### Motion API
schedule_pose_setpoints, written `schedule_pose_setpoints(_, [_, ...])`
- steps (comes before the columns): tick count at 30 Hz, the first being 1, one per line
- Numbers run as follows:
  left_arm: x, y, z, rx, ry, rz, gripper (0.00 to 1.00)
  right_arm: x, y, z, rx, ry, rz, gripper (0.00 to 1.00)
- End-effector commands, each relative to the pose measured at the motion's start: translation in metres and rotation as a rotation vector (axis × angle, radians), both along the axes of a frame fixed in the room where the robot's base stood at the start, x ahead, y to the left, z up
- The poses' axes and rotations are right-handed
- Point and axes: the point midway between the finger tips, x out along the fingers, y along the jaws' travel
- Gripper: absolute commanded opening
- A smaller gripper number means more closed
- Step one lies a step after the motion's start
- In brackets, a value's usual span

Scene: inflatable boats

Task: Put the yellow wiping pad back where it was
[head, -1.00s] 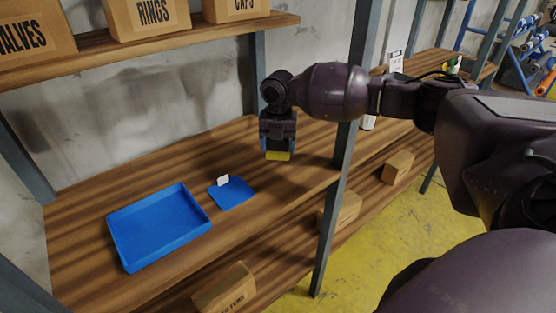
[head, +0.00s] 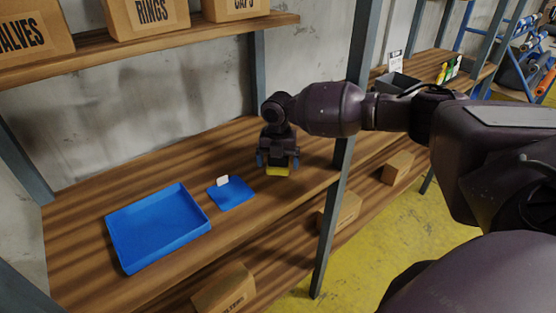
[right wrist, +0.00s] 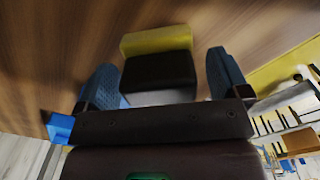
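The yellow wiping pad (head: 278,171) is on the wooden shelf board, right of the blue mat, under my right gripper (head: 278,162). In the right wrist view the pad (right wrist: 157,39) has a yellow base and a black block on it (right wrist: 160,72). My right gripper (right wrist: 163,78) is open, with one blue finger on each side of the black block and gaps between. The small blue mat (head: 231,194) with a white tag (head: 222,181) lies bare on the shelf. My left gripper is not in view.
A blue tray (head: 158,228) lies empty left of the mat. A grey upright post (head: 340,190) stands just right of my right gripper. Labelled boxes (head: 150,14) sit on the shelf above, and cartons (head: 398,167) on the lower shelf. Shelf board behind the mat is clear.

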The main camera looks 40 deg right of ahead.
Motion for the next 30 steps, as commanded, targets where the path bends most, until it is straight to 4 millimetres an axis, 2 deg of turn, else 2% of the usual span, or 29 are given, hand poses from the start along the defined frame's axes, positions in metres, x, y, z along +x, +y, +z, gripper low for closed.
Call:
schedule_pose_setpoints(6, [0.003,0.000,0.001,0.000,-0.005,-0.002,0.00,0.000,0.000,0.002,-0.001,-0.001,0.000,0.94])
schedule_pose_setpoints(11, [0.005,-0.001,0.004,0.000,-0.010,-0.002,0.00,0.000,0.000,0.014,-0.001,-0.002,0.001,0.94])
schedule_pose_setpoints(24, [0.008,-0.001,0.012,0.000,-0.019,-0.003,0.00,0.000,0.000,0.095,0.000,-0.004,0.001,0.94])
schedule_pose_setpoints(30, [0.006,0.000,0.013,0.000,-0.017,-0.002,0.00,0.000,0.000,0.116,0.000,-0.003,0.000,0.94])
